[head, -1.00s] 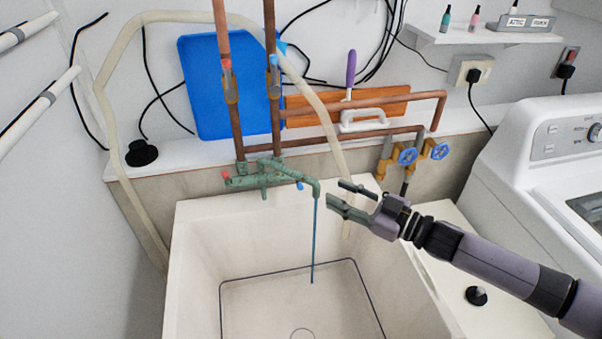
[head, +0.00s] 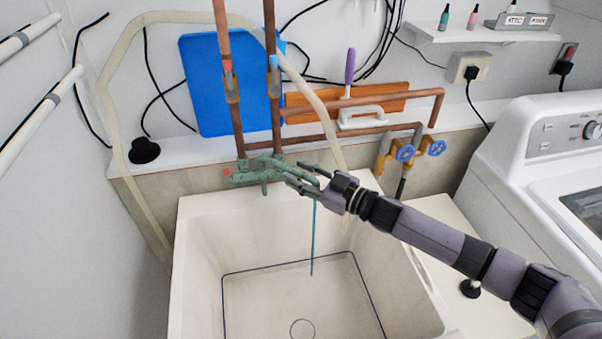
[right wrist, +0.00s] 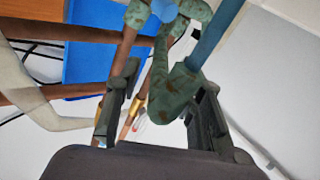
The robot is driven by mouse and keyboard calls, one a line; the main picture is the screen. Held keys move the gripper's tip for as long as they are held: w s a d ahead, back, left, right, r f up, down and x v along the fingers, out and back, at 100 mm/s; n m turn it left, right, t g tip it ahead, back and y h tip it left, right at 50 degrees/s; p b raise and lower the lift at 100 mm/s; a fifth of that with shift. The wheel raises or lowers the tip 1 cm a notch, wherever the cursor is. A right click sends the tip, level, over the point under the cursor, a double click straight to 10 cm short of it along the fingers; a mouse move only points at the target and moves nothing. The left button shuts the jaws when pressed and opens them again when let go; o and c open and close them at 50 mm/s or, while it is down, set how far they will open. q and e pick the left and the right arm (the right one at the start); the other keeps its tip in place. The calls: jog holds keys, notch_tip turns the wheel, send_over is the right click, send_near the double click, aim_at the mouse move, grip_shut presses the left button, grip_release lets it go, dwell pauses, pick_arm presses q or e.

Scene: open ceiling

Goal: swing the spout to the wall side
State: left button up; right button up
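The green, worn faucet (head: 262,177) sits at the back edge of the white sink, below two copper pipes. Its spout points right and forward over the basin, and its end is partly hidden by my right gripper (head: 308,176). A thin blue stream (head: 313,240) runs down from the spout into the sink. In the right wrist view, the green spout end (right wrist: 172,92) lies between the two dark fingers of my gripper (right wrist: 162,108). The fingers are apart, with a clear gap on the left finger's side; contact on the right side cannot be told. My left gripper is not in view.
The white sink (head: 190,285) is open below the faucet. Blue-handled valves (head: 405,153) and copper pipes stand behind on the right. A pale hose (head: 128,185) loops at left. A white washing machine (head: 520,165) stands at right.

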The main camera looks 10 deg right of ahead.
grip_shut()
dwell(0.7)
